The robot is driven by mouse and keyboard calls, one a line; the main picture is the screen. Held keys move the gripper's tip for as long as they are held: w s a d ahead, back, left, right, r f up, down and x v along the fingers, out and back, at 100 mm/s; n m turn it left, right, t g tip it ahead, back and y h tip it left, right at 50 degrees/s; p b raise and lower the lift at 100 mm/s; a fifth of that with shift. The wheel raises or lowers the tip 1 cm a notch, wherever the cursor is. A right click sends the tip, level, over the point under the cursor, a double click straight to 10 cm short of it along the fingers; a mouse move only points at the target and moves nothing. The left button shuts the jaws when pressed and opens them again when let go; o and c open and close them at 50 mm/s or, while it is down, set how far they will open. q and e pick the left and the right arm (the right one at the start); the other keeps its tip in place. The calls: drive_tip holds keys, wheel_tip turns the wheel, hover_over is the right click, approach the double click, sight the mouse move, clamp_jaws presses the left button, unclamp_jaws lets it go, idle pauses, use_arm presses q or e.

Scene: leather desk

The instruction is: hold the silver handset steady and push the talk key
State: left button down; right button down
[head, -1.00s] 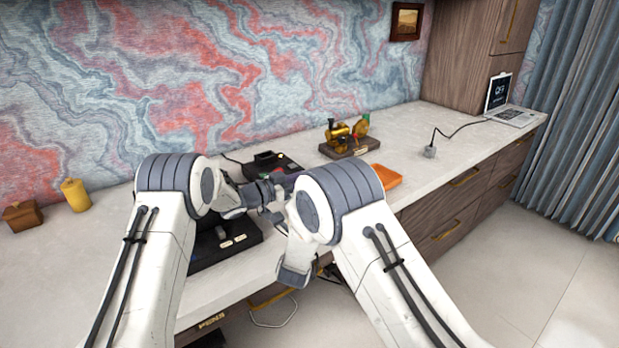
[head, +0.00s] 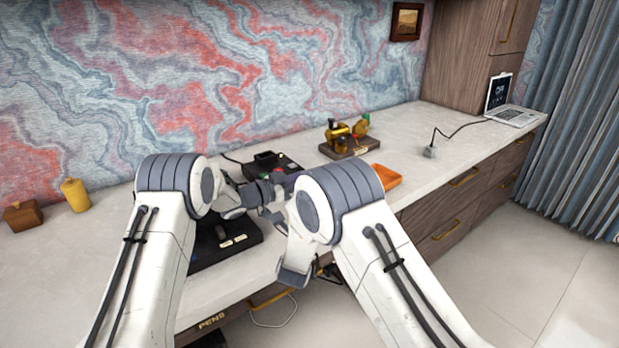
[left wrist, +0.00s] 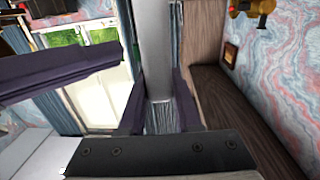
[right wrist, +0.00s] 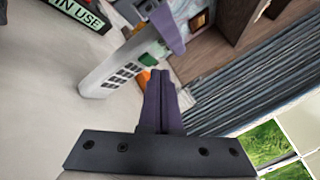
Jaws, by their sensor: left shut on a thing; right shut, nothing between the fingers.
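The silver handset (right wrist: 100,82) is held up in the air, tilted, its dark keypad showing in the right wrist view. A small green patch shows beside the keypad; I cannot tell for sure whether it is the talk key. My left gripper (left wrist: 160,88) is shut on the handset, which runs up between its fingers in the left wrist view (left wrist: 158,45). My right gripper (right wrist: 160,78) is shut and empty, its tips a little apart from the handset near the keypad's end. In the head view my arms hide the handset and the right fingertips.
A dark base (head: 282,162) with a red spot stands behind the grippers. A dark panel with light keys (head: 240,241) lies by my left arm. An orange tray (head: 387,177), a brass model (head: 338,137) and a laptop (head: 510,112) stand to the right. The desk's right part is mostly clear.

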drive_tip(key=shift+w+a, duration=0.1)
drive_tip(key=shift+w, duration=0.05)
drive_tip(key=shift+w+a, duration=0.15)
drive_tip(key=shift+w, duration=0.1)
idle(0.3)
drive_tip(key=shift+w+a, duration=0.1)
drive_tip(key=shift+w, duration=0.05)
idle(0.4)
drive_tip(key=shift+s+d, duration=0.35)
drive_tip(key=shift+s, duration=0.2)
drive_tip(key=s+d, duration=0.3)
drive_tip(key=s, duration=0.2)
idle(0.5)
drive_tip(key=shift+d, duration=0.1)
